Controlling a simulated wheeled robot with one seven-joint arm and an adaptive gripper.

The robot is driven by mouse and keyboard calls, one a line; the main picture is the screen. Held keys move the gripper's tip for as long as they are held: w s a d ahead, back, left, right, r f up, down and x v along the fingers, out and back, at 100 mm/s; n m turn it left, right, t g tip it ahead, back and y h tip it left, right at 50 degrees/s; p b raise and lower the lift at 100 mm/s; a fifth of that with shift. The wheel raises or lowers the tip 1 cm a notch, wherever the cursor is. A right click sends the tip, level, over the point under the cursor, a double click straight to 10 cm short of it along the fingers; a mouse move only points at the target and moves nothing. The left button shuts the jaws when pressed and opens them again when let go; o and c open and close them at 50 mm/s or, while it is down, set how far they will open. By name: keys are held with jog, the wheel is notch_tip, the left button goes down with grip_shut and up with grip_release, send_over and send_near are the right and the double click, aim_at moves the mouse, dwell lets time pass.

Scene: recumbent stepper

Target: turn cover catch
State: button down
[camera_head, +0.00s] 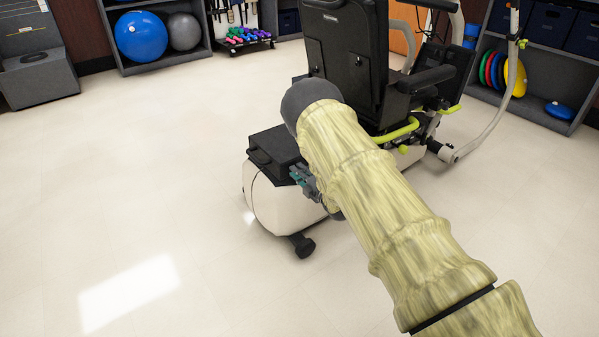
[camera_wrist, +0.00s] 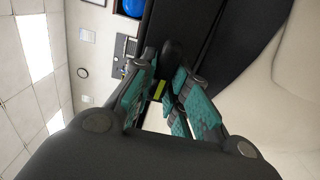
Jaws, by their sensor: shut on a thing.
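The recumbent stepper has a white rear housing (camera_head: 278,205) with a black cover (camera_head: 272,150) on top. My gripper (camera_head: 305,182) is at the right side of this cover, partly hidden behind my arm. In the wrist view, its teal-padded fingers (camera_wrist: 166,76) close in on a small dark catch (camera_wrist: 172,55) that stands out beside the black cover surface (camera_wrist: 235,50). The fingertips appear to be shut on this catch. A small yellow-green patch (camera_wrist: 158,91) shows between the fingers. In the head view the catch is hidden by my gripper and arm.
The black seat (camera_head: 345,50) and yellow-green lever (camera_head: 398,132) of the stepper stand just beyond my arm. A black foot (camera_head: 301,245) sticks out at the housing's base. Floor at left is clear. Shelves with balls (camera_head: 141,36) and discs (camera_head: 515,77) line the back.

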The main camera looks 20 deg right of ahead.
jog(key=shift+d, duration=0.1)
dwell(0.3)
jog(key=c, duration=1.4)
grip_release()
jog(key=shift+c, duration=0.2)
jog(key=shift+s, duration=0.1)
jog(key=v, duration=1.1)
jog(key=shift+s, duration=0.4)
jog(key=shift+d, duration=0.1)
